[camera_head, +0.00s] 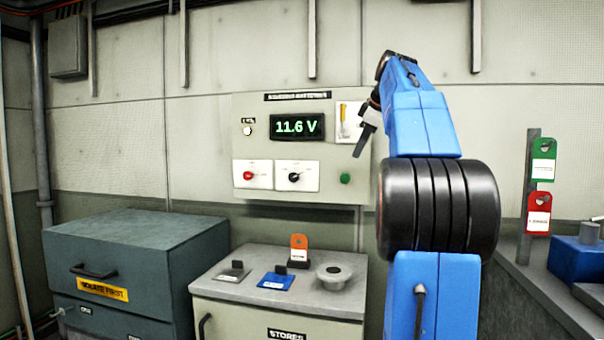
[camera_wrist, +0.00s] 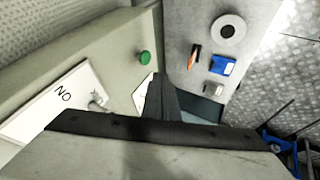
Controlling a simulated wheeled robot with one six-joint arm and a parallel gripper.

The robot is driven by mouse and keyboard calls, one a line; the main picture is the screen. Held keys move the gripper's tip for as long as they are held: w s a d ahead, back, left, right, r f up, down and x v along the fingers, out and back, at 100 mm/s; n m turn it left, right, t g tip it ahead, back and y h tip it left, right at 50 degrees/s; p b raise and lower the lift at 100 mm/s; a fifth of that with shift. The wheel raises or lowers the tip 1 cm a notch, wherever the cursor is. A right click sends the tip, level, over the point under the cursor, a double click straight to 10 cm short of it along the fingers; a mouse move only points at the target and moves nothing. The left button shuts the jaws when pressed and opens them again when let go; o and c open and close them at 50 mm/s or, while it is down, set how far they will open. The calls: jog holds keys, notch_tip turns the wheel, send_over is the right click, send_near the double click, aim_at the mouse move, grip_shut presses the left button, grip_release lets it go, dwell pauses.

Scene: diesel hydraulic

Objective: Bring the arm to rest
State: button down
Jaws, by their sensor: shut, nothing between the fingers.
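My blue arm (camera_head: 422,125) rises up the right of centre in the head view and bends over at the top toward the wall panel. My gripper (camera_head: 362,143) is shut and empty, its dark fingers pointing down in front of the panel's right part. In the wrist view the fingers of my gripper (camera_wrist: 163,98) are together with nothing held. The wall panel (camera_head: 262,130) stands behind it, with a display (camera_head: 297,127) reading 11.6 V. Whether the fingers touch the panel cannot be told.
A cabinet top (camera_head: 225,287) below the panel bears an orange tag (camera_head: 299,242), a blue item (camera_head: 276,280) and a round grey piece (camera_head: 334,275). A dark chest (camera_head: 130,245) stands at left. Green (camera_head: 543,160) and red tags (camera_head: 538,212) hang on a post above the right bench (camera_head: 540,290).

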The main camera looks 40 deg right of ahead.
jog(key=s+a+f+m+g+y, duration=0.15)
jog(key=s+a+f, duration=0.25)
jog(key=a+f, duration=0.75)
jog(key=s+a+f+m, duration=0.3)
jog(key=a+f, duration=0.5)
jog(key=a, duration=0.7)
jog(key=s+a+f, duration=0.4)
jog(key=s+f, duration=0.2)
jog(key=f, duration=0.3)
jog(key=s+a+f+m, duration=0.1)
jog(key=s+a+f, duration=0.3)
jog(key=f, duration=0.5)
jog(key=s+a+f+m, duration=0.1)
jog(key=s+a+f, duration=0.3)
jog(key=s+f, duration=0.4)
jog(key=shift+s+a+f+g, duration=0.35)
jog(key=shift+f+g, duration=0.1)
jog(key=shift+f, duration=0.15)
